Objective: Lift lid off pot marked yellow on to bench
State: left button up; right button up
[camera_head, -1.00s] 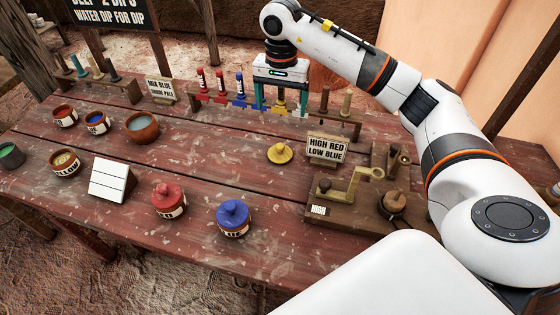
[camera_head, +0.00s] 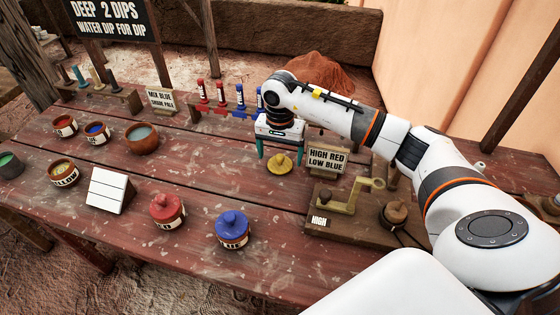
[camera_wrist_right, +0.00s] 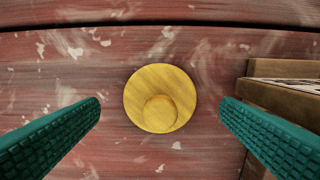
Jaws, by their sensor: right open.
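The yellow lid (camera_head: 280,164), round with a knob, lies flat on the bench (camera_head: 215,195). In the right wrist view the lid (camera_wrist_right: 160,98) sits between the two teal fingers, apart from both. My right gripper (camera_head: 281,158) is open and empty above the lid, pointing down. The pot marked yellow (camera_head: 63,173), at the left of the bench, stands without a lid, its pale yellow contents showing. My left gripper is out of view.
A sign reading "HIGH RED LOW BLUE" (camera_head: 327,158) stands just right of my right gripper. A wooden crank device (camera_head: 352,200) is nearer. Red (camera_head: 167,211) and blue (camera_head: 232,229) lidded pots stand in front. The bench's middle is clear.

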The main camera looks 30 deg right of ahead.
aim_at(280, 156)
jog(key=shift+f, duration=0.95)
jog(key=shift+c, duration=0.2)
jog(key=c, duration=1)
notch_tip(280, 156, up, 10)
jog(key=shift+r+b, duration=0.1)
jog(key=shift+b, duration=0.35)
